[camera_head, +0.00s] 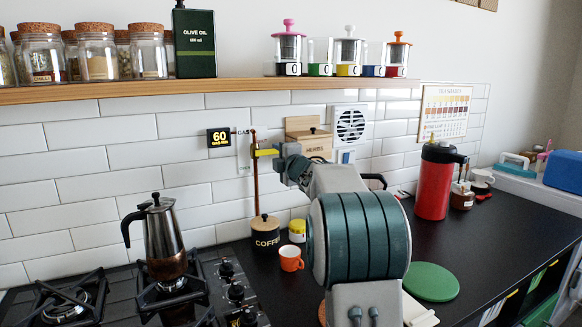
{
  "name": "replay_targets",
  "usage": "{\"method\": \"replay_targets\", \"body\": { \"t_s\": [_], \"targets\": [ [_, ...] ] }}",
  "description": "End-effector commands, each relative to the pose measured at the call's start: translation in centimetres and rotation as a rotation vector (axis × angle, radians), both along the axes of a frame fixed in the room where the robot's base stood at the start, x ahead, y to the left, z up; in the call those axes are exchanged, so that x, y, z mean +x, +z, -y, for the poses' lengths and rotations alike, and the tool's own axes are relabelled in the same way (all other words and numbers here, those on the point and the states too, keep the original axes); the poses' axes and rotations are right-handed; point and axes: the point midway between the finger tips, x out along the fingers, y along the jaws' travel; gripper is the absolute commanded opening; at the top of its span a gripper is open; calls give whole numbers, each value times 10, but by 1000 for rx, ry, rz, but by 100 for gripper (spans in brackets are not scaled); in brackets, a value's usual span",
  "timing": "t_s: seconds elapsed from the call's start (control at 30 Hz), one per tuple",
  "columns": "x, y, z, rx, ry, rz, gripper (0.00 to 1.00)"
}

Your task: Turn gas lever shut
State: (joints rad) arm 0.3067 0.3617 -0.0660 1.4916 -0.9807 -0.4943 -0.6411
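The gas lever (266,153) is a short yellow handle on a thin vertical copper pipe (256,188) against the tiled wall. The lever sticks out to the right, roughly level, across the line of the pipe. My gripper (281,160) is at the lever's right end, close to it or touching it. My wrist and arm hide part of the gripper, so I cannot tell whether its fingers are apart or closed. A "GAS" label is on the wall beside the pipe.
A moka pot (164,242) stands on the gas hob (110,300) at left. A coffee jar (265,232) and orange cup (291,258) stand below the pipe. A wooden shelf (220,88) with jars runs above. A red flask (434,182) stands right of my arm.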

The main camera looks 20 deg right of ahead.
Motion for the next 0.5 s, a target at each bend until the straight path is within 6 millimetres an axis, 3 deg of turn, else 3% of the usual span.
{"method": "replay_targets", "body": {
  "t_s": [0.3,0.5],
  "targets": [
    [-62,0,3,-1,-2,1,38],
    [-87,0,4,0,-1,0,38]
  ]
}}
